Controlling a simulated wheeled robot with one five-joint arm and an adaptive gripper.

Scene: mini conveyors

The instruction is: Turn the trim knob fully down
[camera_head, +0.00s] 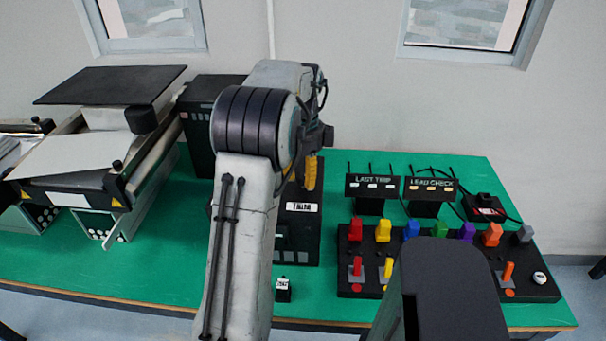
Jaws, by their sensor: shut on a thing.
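The black trim box (308,240) stands on the green table behind my raised arm, with a white TRIM label (302,207) on it.
A mini conveyor (75,165) stands on the left. On the right are a black panel of coloured switches (440,262) and two small signs, LAST TRIP (373,184) and LEAD CHECK (431,186). A small labelled black block (283,290) sits near the front edge.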

